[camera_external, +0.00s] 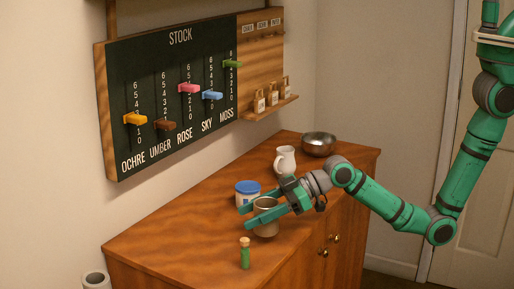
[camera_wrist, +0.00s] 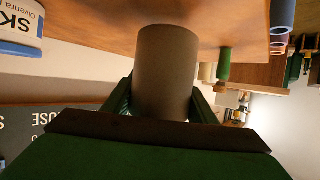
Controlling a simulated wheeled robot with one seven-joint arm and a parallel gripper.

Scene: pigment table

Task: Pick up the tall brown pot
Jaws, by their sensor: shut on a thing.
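The tall brown pot (camera_external: 266,229) is a plain grey-brown cylinder near the front of the wooden cabinet top. My gripper (camera_external: 259,210) reaches in from the right, with its green fingers on either side of the pot. In the wrist view the pot (camera_wrist: 166,75) stands between the two fingers (camera_wrist: 163,105), which are shut on its sides. The pot looks upright. Its base appears at or very near the wood, and I cannot tell whether there is a gap. The fingers hide part of its upper body in the outside view.
A blue-lidded white jar (camera_external: 247,188) stands close behind the pot; a corked green bottle (camera_external: 245,256) stands in front. A white jug (camera_external: 285,160) and a metal bowl (camera_external: 318,144) are farther back. A stock board (camera_external: 180,100) hangs on the wall. Bare wood (camera_external: 185,230) lies left.

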